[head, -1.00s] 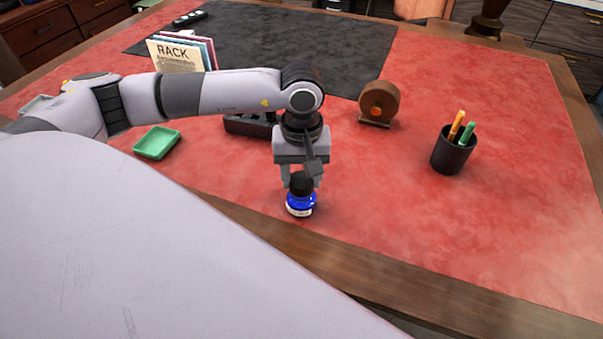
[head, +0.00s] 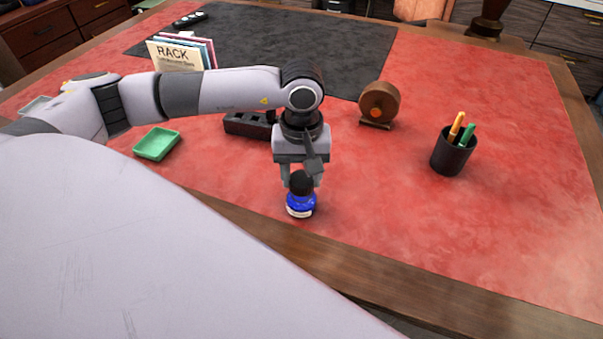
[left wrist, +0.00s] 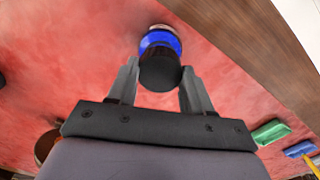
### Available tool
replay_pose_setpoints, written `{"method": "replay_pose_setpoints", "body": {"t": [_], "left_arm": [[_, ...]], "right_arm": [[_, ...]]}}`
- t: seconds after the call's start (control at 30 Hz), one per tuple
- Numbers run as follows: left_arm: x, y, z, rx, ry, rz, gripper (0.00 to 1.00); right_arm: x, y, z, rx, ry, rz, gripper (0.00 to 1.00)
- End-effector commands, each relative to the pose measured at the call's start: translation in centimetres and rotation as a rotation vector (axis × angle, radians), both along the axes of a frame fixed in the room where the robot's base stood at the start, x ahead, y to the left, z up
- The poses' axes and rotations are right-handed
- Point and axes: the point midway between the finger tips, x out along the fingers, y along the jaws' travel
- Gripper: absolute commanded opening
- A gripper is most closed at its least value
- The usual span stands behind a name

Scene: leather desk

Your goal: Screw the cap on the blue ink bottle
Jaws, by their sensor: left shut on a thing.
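The blue ink bottle (head: 301,205) stands upright on the red leather near the desk's front edge, with a pale label low on its side. The black cap (head: 302,183) is on top of the bottle's neck. My left gripper (head: 302,177) points down from above and is shut on the cap. In the left wrist view the cap (left wrist: 160,72) sits between the two fingers, in line with the blue bottle (left wrist: 160,40) beyond it. Whether the threads are engaged cannot be seen. My right gripper is not in view.
A green tray (head: 157,144) and a dark block-like holder (head: 247,124) lie to the left, partly behind my arm. A round brown dispenser (head: 379,104) and a black pen cup (head: 453,153) stand to the right. The red surface between bottle and pen cup is clear.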

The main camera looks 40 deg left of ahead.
Motion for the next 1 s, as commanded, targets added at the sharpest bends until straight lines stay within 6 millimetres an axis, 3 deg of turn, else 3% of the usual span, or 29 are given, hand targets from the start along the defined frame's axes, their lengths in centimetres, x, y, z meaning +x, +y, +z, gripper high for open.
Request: {"method": "replay_pose_setpoints", "body": {"t": [1.0], "left_arm": [[-0.01,-0.01,-0.44,0.000,0.000,0.000,0.22]], "right_arm": [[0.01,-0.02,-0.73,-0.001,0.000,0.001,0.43]]}}
